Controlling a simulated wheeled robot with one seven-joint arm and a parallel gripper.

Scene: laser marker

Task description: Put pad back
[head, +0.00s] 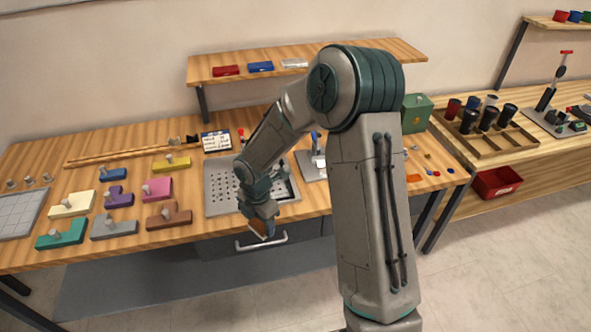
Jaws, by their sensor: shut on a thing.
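My gripper (262,229) points down at the front edge of the workbench, in front of the perforated metal plate (222,199). It is shut on a small brown and blue thing (260,235), which may be the pad; its shape is mostly hidden by the fingers. The thing shows just above and in front of the drawer handle (278,239); I cannot tell whether they touch. The grey drawer (218,246) under the bench looks closed.
Several coloured blocks with pegs, such as a pink one (157,189) and a brown one (170,217), stand left of the plate. A shelf (330,62) hangs behind. A wooden rack (485,146) holds dark cups at right. My arm hides part of the bench.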

